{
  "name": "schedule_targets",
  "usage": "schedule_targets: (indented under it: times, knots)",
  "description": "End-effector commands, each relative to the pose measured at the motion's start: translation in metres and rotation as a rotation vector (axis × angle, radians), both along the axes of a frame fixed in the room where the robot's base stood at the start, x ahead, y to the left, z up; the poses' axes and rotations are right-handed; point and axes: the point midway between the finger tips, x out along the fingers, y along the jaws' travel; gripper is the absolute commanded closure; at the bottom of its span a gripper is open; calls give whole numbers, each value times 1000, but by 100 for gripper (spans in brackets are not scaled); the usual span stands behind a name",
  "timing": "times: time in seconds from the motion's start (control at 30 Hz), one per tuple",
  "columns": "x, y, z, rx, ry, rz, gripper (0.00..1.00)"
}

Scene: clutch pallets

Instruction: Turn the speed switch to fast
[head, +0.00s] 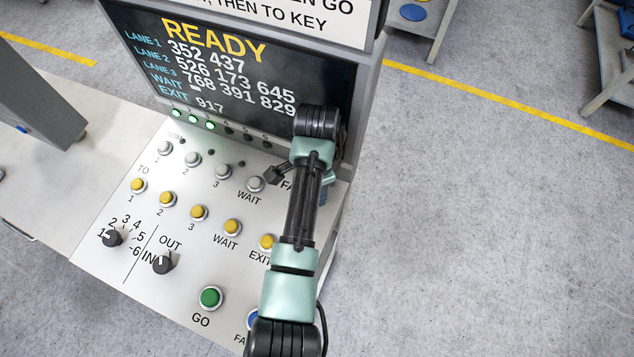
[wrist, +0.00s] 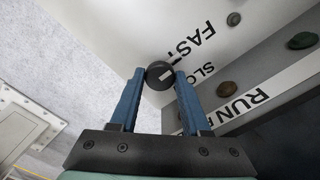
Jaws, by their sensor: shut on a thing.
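The speed switch is a round black knob (wrist: 160,75) with a short white mark on its face, seen in the wrist view. The word FAST (wrist: 190,45) is printed beside it, with a partly covered SLO label (wrist: 204,70) near the right finger. My gripper (wrist: 161,78) has its two blue fingers on either side of the knob, shut on it. I cannot tell for sure which label the mark points to.
The sloping console holds grey and yellow buttons, a numbered knob (head: 112,238), an IN/OUT knob (head: 162,264) and a green GO button (head: 210,298). The READY screen (head: 230,65) rises behind.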

Motion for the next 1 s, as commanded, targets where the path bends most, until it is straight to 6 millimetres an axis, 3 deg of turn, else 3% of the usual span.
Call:
schedule_targets:
  times: [0.57, 0.6, 0.7, 0.77, 1.0]
  knots:
    - [0, 1, 1, 2, -1, 40, 100]
    - [0, 1, 1, 2, -1, 40, 52]
    - [1, 1, 1, 1, -2, 39, 34]
    - [0, 0, 0, 0, -1, 39, 23]
    - [0, 0, 0, 0, -1, 37, 23]
